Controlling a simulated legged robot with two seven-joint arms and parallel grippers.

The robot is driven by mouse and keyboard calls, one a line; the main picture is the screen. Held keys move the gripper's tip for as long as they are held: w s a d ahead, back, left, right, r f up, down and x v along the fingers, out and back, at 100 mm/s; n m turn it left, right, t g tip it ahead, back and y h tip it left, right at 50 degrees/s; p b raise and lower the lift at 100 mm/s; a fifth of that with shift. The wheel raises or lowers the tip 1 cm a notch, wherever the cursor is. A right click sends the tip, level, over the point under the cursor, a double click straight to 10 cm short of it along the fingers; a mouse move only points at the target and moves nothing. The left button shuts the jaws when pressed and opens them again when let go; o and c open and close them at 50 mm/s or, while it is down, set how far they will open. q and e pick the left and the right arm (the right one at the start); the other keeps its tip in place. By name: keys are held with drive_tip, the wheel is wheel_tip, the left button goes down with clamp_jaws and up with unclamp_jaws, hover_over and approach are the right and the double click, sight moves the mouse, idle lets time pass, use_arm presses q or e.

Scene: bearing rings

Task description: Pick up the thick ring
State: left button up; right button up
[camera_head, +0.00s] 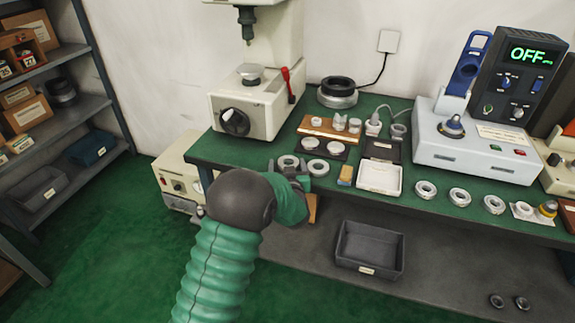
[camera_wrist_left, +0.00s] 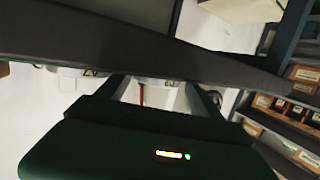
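Several metal rings lie on the green workbench; I cannot tell by sight which is the thick one. One ring (camera_head: 288,161) is near the bench's front left, and another ring (camera_head: 318,167) is just right of it. More rings stand in a row at the right, such as this ring (camera_head: 426,189). My left gripper (camera_head: 288,168) is at the front edge by the two left rings, its fingers spread. My right gripper is not in view.
A white press (camera_head: 257,107) stands behind left. A white open case (camera_head: 380,178), a dark plate with two discs (camera_head: 325,148) and a wooden block with parts (camera_head: 330,128) are close by. A grey control box (camera_head: 474,148) is at right. A dark bin (camera_head: 369,248) sits below.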

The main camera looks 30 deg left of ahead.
use_arm(q)
drive_tip(key=shift+w+d+f, duration=0.15)
drive_tip(key=shift+d+f, duration=0.1)
drive_tip(key=shift+d, duration=0.2)
drive_tip(key=c, duration=0.4)
drive_tip(key=shift+a+r, duration=0.1)
drive_tip(key=c, duration=1)
drive_tip(key=shift+c, duration=0.8)
drive_tip(key=shift+r, duration=0.1)
